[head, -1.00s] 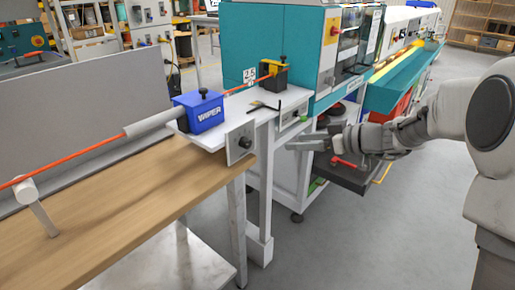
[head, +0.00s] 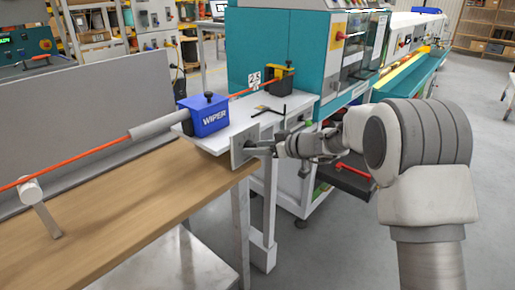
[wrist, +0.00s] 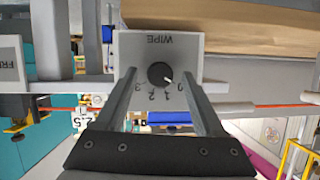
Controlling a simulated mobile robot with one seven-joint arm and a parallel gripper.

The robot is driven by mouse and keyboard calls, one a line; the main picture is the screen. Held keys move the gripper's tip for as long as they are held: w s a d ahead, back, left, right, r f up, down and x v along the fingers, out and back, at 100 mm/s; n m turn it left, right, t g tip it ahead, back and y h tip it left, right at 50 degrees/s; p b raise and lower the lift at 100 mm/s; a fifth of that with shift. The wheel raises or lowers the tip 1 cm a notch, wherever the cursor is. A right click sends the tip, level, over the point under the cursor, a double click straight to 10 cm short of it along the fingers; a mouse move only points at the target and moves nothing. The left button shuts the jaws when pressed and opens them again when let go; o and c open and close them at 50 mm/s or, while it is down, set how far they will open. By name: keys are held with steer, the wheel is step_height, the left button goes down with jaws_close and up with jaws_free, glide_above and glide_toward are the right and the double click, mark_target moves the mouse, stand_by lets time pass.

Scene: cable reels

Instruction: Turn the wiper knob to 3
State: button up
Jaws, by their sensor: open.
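The wiper knob (wrist: 160,74) is a small round black knob on a pale panel (wrist: 128,48) marked WIPE, seen upside down in the wrist view. Numbers 0 to 3 run around it, and its white pointer is at or near 0. In the head view the panel (head: 239,148) hangs at the table's end below the blue WIPER box (head: 204,115). My gripper (wrist: 158,73) is open, one finger on each side of the knob, not touching it in the wrist view. In the head view the gripper (head: 260,149) is close in front of the panel and hides the knob.
An orange cable (head: 87,152) runs through the blue box to a black and yellow unit (head: 280,79). A second panel (wrist: 12,65) is at the left in the wrist view. A black hex key (head: 268,110) lies on the white shelf. A teal machine stands behind.

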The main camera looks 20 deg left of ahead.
steer(key=shift+a, duration=0.15)
steer(key=shift+c, duration=0.3)
jaws_close()
